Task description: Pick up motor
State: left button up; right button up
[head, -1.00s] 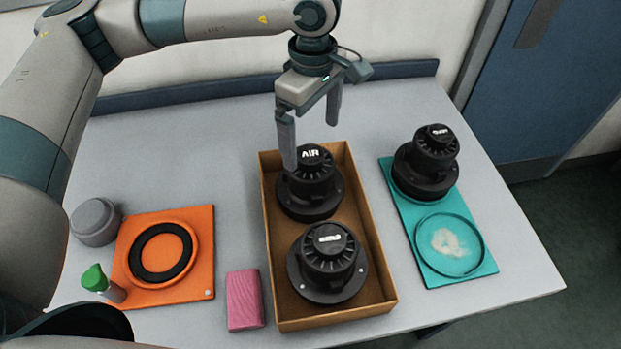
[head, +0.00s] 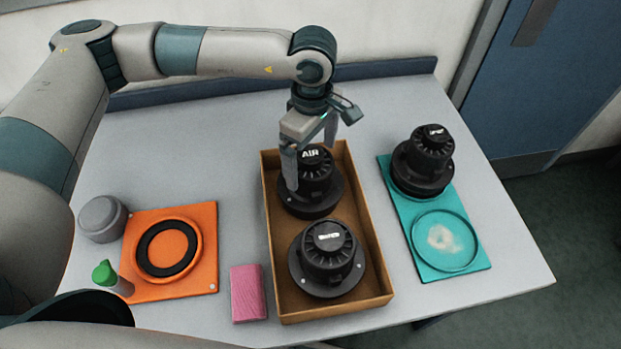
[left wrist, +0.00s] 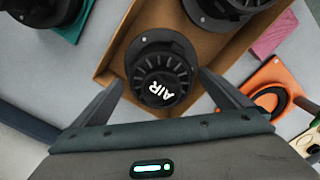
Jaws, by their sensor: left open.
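A black motor marked AIR (head: 319,172) stands upright in the far half of a brown cardboard tray (head: 374,255). A second black motor (head: 328,257) stands in the near half, its label too blurred to read surely. A third black motor (head: 424,160) stands on the far part of a teal plate (head: 465,211) at the right. My left gripper (head: 308,180) is open above the AIR motor, its fingers pointing down. In the left wrist view the AIR motor (left wrist: 158,80) lies ahead between the two spread fingers (left wrist: 160,92), with nothing held.
The table's back left is clear.

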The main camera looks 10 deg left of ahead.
pick_arm(q)
jog(key=shift+f+p, duration=0.3)
jog(key=shift+p, duration=0.05)
notch_tip(320, 180, down, 3)
jog(key=shift+a+r+p, duration=0.1)
jog(key=shift+p, duration=0.65)
jog(key=shift+f, duration=0.4)
jog(key=shift+c, duration=0.2)
jog(key=c, duration=2.1)
jog(key=shift+r, duration=0.1)
